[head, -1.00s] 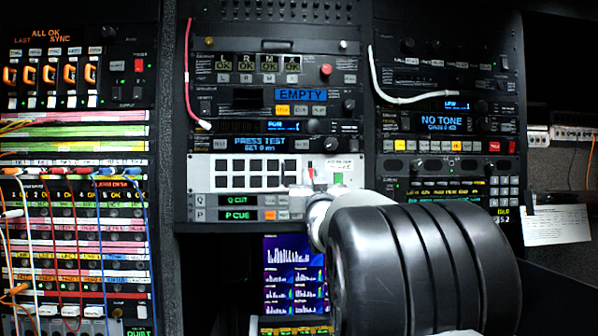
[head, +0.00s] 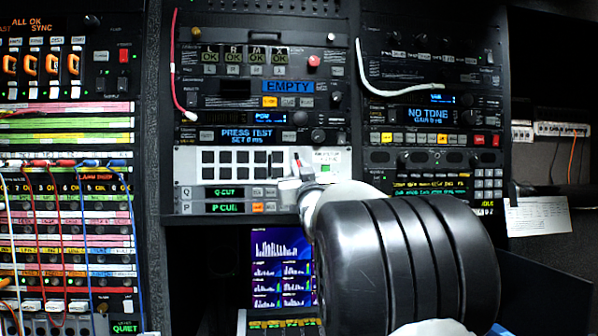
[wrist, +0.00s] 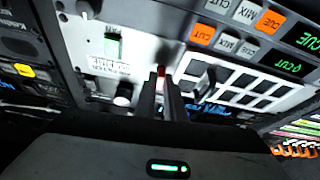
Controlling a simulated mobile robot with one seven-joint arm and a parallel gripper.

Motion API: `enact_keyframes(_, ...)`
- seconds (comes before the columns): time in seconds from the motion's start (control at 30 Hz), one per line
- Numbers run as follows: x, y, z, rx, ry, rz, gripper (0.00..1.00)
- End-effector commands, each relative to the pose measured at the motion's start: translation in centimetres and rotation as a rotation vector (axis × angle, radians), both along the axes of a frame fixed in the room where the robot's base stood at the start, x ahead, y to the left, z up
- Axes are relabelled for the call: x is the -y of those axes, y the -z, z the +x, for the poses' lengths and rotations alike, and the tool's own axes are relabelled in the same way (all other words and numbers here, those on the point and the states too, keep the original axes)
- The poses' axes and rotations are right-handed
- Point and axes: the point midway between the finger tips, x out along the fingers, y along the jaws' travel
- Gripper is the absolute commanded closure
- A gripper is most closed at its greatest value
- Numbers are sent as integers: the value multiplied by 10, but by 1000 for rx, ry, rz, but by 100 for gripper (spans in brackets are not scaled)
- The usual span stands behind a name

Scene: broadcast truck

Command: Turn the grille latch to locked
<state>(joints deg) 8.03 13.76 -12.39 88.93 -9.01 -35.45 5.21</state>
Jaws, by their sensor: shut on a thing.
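A pale panel (head: 183,180) with black square buttons is in the middle rack. My gripper (head: 301,166) reaches its right part, beside the buttons. In the wrist view my gripper (wrist: 162,90) has its two dark fingers close together, shut on a small red-tipped lever (wrist: 161,71) that stands on this panel. The fingers hide most of the lever, so its angle cannot be told. A printed label and a green-lit piece (wrist: 113,45) are beside it. I cannot make out any marking that names the grille latch or its locked position.
A red cable (head: 174,60) and a white cable (head: 364,70) hang in front of the racks. A patch bay (head: 70,225) with several cords is at the left. A lit screen (head: 282,270) stands below the panel. A dark slotted knob (wrist: 206,82) is close to the fingers.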

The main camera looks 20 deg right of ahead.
Motion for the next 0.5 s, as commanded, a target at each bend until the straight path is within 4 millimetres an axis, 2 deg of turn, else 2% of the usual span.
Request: enact_keyframes(0.5,3,-3,0,-130,2,-446,100)
